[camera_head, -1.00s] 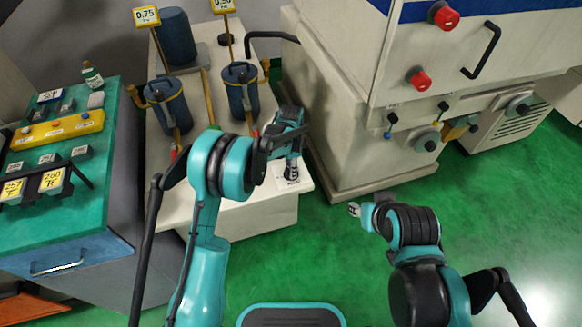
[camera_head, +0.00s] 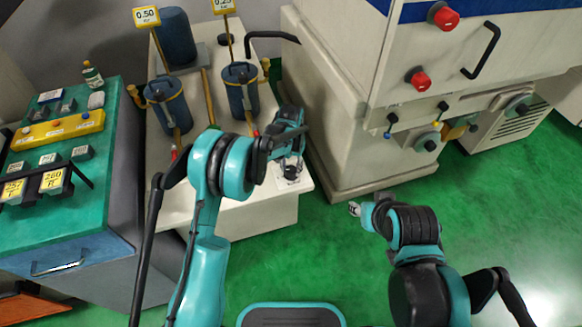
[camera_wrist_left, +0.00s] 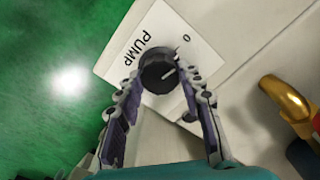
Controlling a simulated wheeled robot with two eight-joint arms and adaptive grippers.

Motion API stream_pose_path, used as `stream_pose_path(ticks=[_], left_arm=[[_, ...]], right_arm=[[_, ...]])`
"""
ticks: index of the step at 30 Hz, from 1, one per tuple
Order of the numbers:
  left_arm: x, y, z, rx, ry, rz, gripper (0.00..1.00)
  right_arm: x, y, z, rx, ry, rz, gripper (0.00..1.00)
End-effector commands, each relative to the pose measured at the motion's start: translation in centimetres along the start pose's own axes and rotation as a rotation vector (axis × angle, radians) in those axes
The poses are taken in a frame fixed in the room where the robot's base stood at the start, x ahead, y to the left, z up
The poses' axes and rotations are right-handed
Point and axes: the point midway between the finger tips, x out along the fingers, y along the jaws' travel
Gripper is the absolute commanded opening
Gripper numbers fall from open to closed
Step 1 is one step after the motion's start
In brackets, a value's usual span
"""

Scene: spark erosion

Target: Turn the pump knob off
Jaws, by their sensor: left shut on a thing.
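The black pump knob (camera_wrist_left: 158,73) sits on a white plate (camera_wrist_left: 118,62) marked "PUMP" and "0" in the left wrist view. A white line on the knob points to the right and slightly up, below the "0". My left gripper (camera_wrist_left: 160,84) is shut on the knob, one finger on each side. In the head view the left gripper (camera_head: 290,163) reaches down to the knob (camera_head: 291,172) at the front right corner of the white bench (camera_head: 235,212). My right gripper (camera_head: 354,209) is over the green floor, away from everything; its jaws are too small to judge.
Blue cylinders (camera_head: 240,88) with yellow-signed rods stand on the bench, the signs reading 0.50 and 0.25. A teal cabinet (camera_head: 80,222) stands left. A large machine (camera_head: 345,130) with red knobs stands right. The green floor (camera_head: 320,235) in front is open.

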Motion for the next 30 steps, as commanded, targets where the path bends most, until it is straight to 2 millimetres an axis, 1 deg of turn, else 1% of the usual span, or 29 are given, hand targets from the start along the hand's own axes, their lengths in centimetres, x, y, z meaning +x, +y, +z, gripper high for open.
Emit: stream_pose_path(ticks=[6, 12, 29, 30], left_arm=[[0.01, 0.0, -0.01, -0.121, 0.0, 0.0, 0.08], [0.01, 0.0, -0.01, -0.184, 0.0, 0.0, 0.08], [0.01, 0.0, 0.0, -0.21, 0.0, 0.0, 0.08], [0.01, 0.0, 0.0, -0.21, 0.0, 0.0, 0.48]], right_arm=[[-0.02, 0.0, -0.01, 0.0, 0.0, 0.0, 0.4], [-0.03, 0.0, -0.02, 0.0, 0.0, 0.0, 0.4], [-0.03, 0.0, -0.02, 0.0, 0.0, 0.0, 0.4], [-0.03, 0.0, -0.02, 0.0, 0.0, 0.0, 0.4]])
